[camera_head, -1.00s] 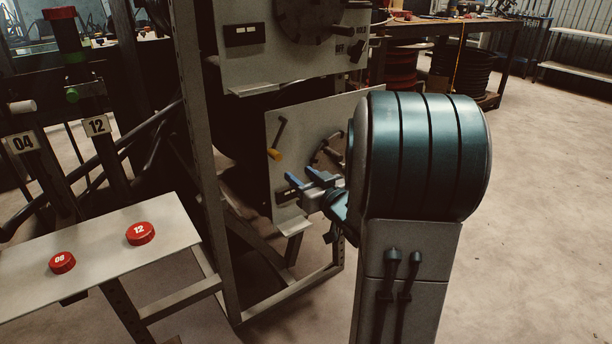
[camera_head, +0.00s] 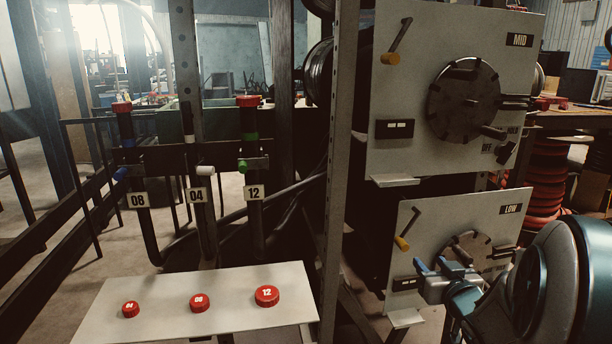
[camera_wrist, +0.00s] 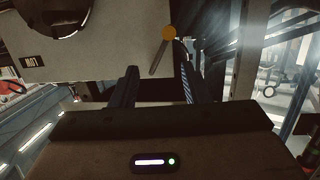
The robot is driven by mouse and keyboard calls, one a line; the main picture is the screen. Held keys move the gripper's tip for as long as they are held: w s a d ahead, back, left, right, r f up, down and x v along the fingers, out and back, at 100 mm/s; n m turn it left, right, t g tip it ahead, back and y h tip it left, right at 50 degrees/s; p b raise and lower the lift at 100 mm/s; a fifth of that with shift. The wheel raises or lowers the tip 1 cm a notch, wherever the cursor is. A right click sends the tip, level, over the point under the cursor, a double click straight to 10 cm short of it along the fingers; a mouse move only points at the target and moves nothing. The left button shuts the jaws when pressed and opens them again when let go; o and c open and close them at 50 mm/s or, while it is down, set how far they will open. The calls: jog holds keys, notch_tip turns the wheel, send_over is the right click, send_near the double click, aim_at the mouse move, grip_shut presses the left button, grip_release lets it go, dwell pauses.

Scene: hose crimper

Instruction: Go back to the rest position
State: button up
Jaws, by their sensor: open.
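My gripper (camera_head: 436,266) is open in front of the lower panel marked LOW (camera_head: 424,222), with nothing seen between its fingers. Its blue-grey fingers overlap the area beside that panel's dial (camera_head: 468,250). The yellow-tipped lever (camera_head: 402,242) is just up and left of the fingers; I cannot tell if they touch anything. In the wrist view the open fingers (camera_wrist: 158,78) point at a pale panel (camera_wrist: 105,50) with a yellow-tipped lever (camera_wrist: 167,38) just beyond them. My arm hides the lower right of the LOW panel.
The MID panel (camera_head: 420,120) stands directly above. A metal post (camera_head: 338,170) rises to the left. A pale shelf (camera_head: 215,322) holds red caps 04 (camera_head: 131,309), 08 (camera_head: 199,303) and 12 (camera_head: 267,296). Hose stands labelled 08, 04 and 12 stand behind it.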

jog(key=s+a+r+m+g+h+p, duration=0.1)
jog(key=s+a+r+g+h+p, duration=0.15)
jog(key=r+p, duration=0.45)
jog(key=s+a+r+m+g+h+p, duration=0.1)
jog(key=s+a+r+g+p, duration=0.1)
jog(key=s+r+g+p, duration=0.3)
jog(key=s+a+r+g+y+p, duration=0.1)
jog(key=s+a+r+g+p, duration=0.2)
jog(key=s+a+r+p, duration=0.2)
jog(key=s+a+r+n+g+y+p, duration=0.1)
jog(key=s+a+r+g+y+p, duration=0.1)
jog(key=s+a+r+p, duration=0.3)
jog(key=s+r+g+p, duration=0.1)
jog(key=s+p, duration=0.2)
jog(key=s, duration=0.2)
jog(key=shift+s+r+n+p, duration=0.2)
jog(key=shift+r+n+p, duration=0.1)
jog(key=shift+p, duration=0.1)
